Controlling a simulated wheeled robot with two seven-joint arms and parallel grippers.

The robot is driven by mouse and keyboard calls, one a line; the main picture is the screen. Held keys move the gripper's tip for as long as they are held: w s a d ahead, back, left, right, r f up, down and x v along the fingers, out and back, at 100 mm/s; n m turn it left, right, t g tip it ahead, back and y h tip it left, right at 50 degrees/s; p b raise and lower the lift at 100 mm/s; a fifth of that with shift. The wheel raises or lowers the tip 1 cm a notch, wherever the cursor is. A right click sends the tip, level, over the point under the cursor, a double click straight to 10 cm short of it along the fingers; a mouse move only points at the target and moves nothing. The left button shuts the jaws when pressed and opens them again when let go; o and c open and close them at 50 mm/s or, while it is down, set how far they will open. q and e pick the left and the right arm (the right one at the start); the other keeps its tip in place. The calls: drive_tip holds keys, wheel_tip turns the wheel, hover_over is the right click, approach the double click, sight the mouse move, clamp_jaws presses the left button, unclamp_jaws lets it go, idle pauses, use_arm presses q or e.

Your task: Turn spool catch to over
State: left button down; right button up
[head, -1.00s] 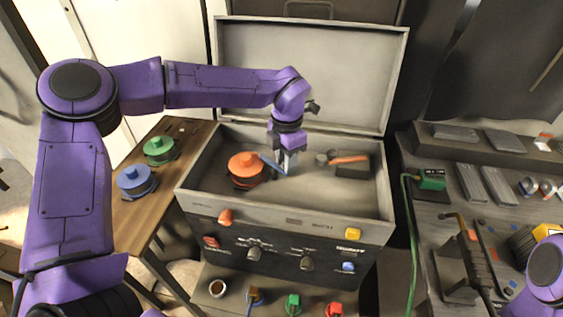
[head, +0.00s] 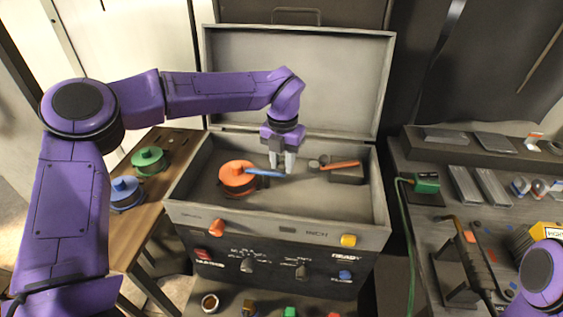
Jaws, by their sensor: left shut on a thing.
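The open case (head: 180,190) holds an orange spool (head: 234,186) at its left. A thin blue lever, which looks like the spool catch (head: 262,173), lies roughly crosswise with its left end over the spool's right part. My left gripper (head: 283,170) points down into the case, and its fingers are shut on the catch near its right end. Which part of the catch sits between the fingertips is hard to see. Of my right arm only a purple link shows at the lower right; its gripper is out of view.
An orange-handled lever (head: 342,165) on a dark block sits right of my left gripper in the case. Green (head: 150,160) and blue (head: 127,192) spools stand on the wooden table at the left. The case's raised lid (head: 300,80) stands behind. Knobs line the front panel.

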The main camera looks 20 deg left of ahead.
use_arm(q)
drive_tip(key=shift+f, duration=0.1)
drive_tip(key=c, duration=0.8)
unclamp_jaws()
wheel_tip(320, 180, up, 11)
drive_tip(key=shift+f+b, duration=0.2)
drive_tip(key=shift+b, duration=0.35)
drive_tip(key=shift+a, duration=0.1)
